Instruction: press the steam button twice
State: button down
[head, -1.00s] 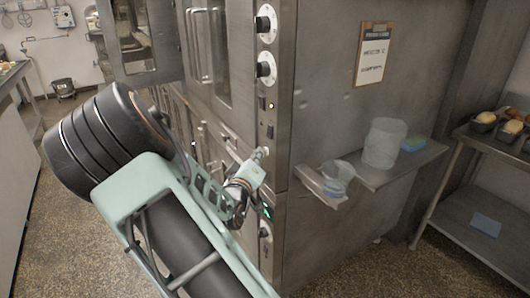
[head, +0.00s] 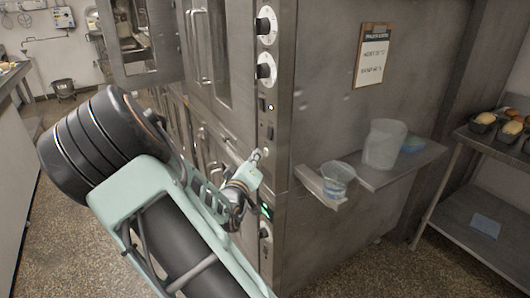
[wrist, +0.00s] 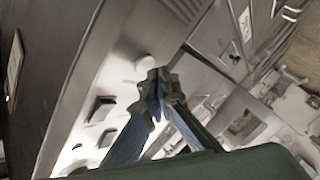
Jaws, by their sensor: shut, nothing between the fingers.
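The oven's steel control panel (head: 269,130) stands upright in front of my arm. In the wrist view a pale round button (wrist: 147,62) on the panel, likely the steam button, shows just beyond my fingertips; no label is readable. My gripper (head: 257,156) is shut and empty, its tips close to the panel, below the dark switches. The wrist view shows the closed fingertips (wrist: 158,86) beside the button; I cannot tell whether they touch it. In the head view the tips partly crowd the button area.
A side shelf (head: 390,168) holds a measuring cup (head: 336,181) and a translucent container (head: 384,144). An open oven door (head: 138,42) stands at left.

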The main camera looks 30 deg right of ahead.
jog(key=shift+a, duration=0.2)
jog(key=a+p, duration=0.1)
jog(key=a, duration=0.4)
jog(key=shift+s+p, duration=0.1)
jog(key=shift+p, duration=0.25)
dwell(1.9)
